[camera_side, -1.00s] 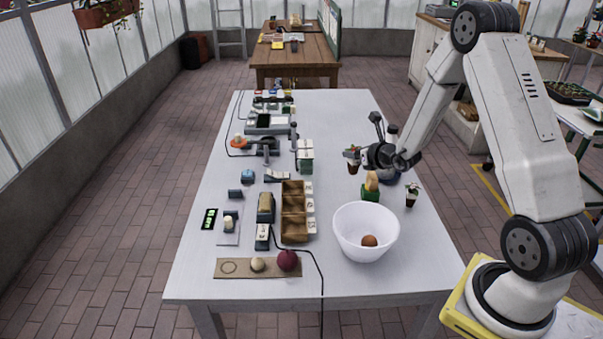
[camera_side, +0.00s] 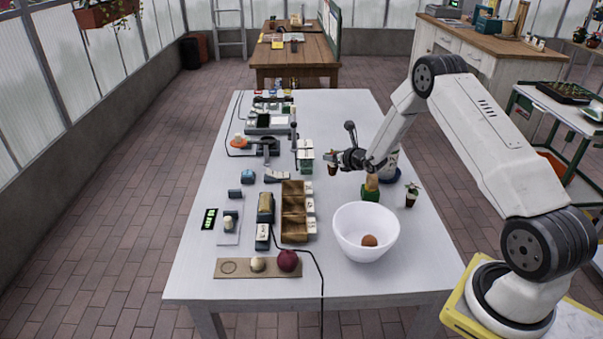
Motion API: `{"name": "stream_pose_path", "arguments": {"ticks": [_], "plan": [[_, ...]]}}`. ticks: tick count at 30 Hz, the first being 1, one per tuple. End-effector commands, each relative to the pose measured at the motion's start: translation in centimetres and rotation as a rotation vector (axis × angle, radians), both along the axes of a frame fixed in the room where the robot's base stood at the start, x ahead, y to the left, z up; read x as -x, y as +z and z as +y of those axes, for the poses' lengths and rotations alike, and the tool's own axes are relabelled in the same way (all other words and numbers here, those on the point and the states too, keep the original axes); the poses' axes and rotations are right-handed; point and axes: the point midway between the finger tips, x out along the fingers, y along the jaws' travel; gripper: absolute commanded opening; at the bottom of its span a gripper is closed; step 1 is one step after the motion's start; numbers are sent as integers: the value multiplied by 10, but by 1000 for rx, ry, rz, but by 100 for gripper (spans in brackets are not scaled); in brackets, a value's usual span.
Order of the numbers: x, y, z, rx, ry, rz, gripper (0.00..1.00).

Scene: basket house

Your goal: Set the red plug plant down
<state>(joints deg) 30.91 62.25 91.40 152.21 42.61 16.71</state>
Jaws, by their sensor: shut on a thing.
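My gripper (camera_side: 338,158) is over the right half of the white table, behind the white bowl. It is shut on a small plug plant (camera_side: 332,168) with a dark reddish-brown body, taken as the red plug plant. The plant looks upright. From this angle I cannot tell whether its base touches the table, and my fingers hide its top. Another small potted plug plant (camera_side: 411,197) with green leaves stands on the table to the right.
The white bowl (camera_side: 350,243) holds a brown ball (camera_side: 369,240). Behind it is a green pot (camera_side: 370,193) with a tan top. A wooden compartment tray (camera_side: 294,238) and a white-green box (camera_side: 305,158) stand left of my gripper. Bare table (camera_side: 345,115) lies behind it.

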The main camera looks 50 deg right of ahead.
Motion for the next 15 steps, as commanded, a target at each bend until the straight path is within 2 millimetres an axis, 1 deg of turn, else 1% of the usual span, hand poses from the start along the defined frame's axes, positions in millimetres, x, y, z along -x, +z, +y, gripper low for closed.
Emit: {"name": "stream_pose_path", "arguments": {"ticks": [1, 6, 15], "plan": [[-3, -5, -1, 0, 1, 0, 0], [-9, -11, -3, 1, 1, -1, 0], [-11, -14, -4, 1, 1, 0, 0]]}}
